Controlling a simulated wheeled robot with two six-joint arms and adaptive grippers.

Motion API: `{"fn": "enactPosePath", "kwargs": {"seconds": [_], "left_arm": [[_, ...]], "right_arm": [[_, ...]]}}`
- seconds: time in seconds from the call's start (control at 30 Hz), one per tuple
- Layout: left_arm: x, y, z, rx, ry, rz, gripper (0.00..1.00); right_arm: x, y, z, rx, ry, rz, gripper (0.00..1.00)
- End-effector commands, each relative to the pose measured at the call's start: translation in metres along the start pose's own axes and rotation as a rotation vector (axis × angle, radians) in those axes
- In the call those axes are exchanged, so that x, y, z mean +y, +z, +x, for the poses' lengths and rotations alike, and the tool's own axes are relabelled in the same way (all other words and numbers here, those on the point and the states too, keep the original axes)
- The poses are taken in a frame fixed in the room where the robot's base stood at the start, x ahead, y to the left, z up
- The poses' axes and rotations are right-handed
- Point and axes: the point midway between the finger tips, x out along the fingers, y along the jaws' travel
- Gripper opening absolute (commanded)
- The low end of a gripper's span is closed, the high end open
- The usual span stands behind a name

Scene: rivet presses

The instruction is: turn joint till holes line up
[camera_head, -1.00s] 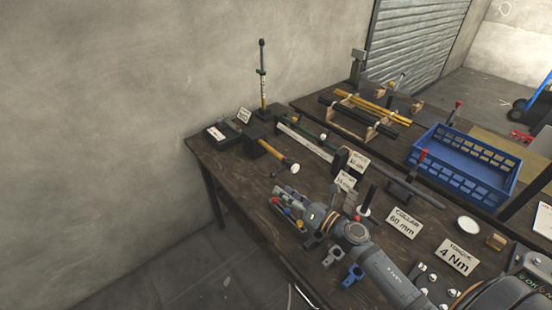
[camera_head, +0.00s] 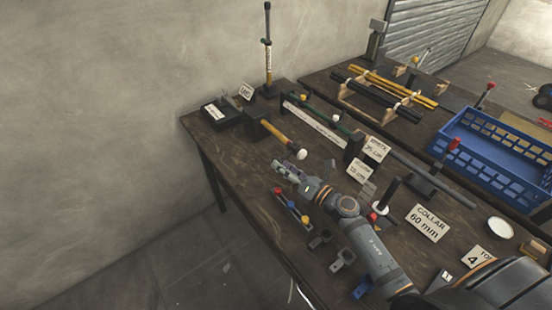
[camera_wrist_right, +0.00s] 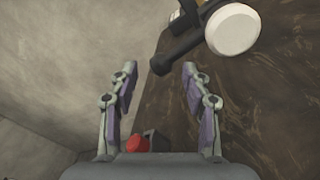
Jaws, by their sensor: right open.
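A yellow-handled piece (camera_head: 278,131) with a white round end (camera_head: 302,154) sticks out of a black block (camera_head: 257,122) on the near workbench. My right gripper (camera_head: 281,165) is open and empty, just in front of and left of the white end. In the right wrist view, the open fingers (camera_wrist_right: 159,69) point at a dark rod (camera_wrist_right: 177,52), with the white round end (camera_wrist_right: 232,30) at the upper right, apart from the fingers. I cannot make out any joint holes. My left gripper is not in view.
A rack with coloured knobs (camera_head: 291,206) lies below my right gripper. A long rail (camera_head: 318,124) lies behind the handle. A collar sign (camera_head: 428,222) and a blue crate (camera_head: 487,166) are to the right. An upright tool (camera_head: 267,50) stands at the back.

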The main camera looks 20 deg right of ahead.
Motion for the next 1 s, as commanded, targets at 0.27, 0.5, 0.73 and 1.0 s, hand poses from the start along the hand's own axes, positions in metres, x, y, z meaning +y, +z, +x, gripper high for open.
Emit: {"fn": "enactPosePath", "kwargs": {"seconds": [0.27,0.5,0.73,1.0], "left_arm": [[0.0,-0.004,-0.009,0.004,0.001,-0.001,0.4],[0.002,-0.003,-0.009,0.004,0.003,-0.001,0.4],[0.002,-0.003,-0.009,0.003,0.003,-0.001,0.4],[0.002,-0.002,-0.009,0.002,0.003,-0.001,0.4]], "right_arm": [[0.001,0.0,0.036,0.001,0.001,0.001,0.48],[0.0,-0.001,0.038,0.002,0.001,-0.001,0.48],[0.0,-0.001,0.038,0.002,0.001,-0.001,0.23],[0.0,0.0,0.038,0.001,0.001,-0.001,0.0]]}}
